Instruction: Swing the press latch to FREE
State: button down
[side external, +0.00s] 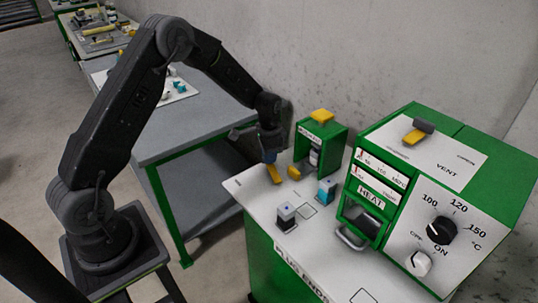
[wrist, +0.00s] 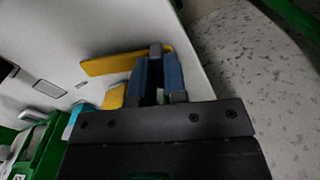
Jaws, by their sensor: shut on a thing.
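The press is a green frame (side external: 330,138) with a yellow top (side external: 322,116), at the back of the white worktop. A yellow bar (side external: 274,174), which looks like the press latch, lies in front of it to the left. My gripper (side external: 270,158) points down at this bar. In the wrist view my blue-grey fingers (wrist: 157,72) are shut on the bar (wrist: 112,64), near one end. A second, shorter yellow piece (side external: 294,172) sticks out by the press base; it also shows in the wrist view (wrist: 114,97). The latch markings are too small to read.
A green heater box (side external: 420,180) with VENT, HEAT and a temperature dial (side external: 440,231) stands to the right. The wall is close behind the press.

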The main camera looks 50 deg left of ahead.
jog(key=m, duration=1.3)
jog(key=shift+m, duration=0.5)
jog(key=c, duration=1.2)
grip_release()
jog(key=shift+o, duration=0.2)
notch_tip(320, 180, up, 14)
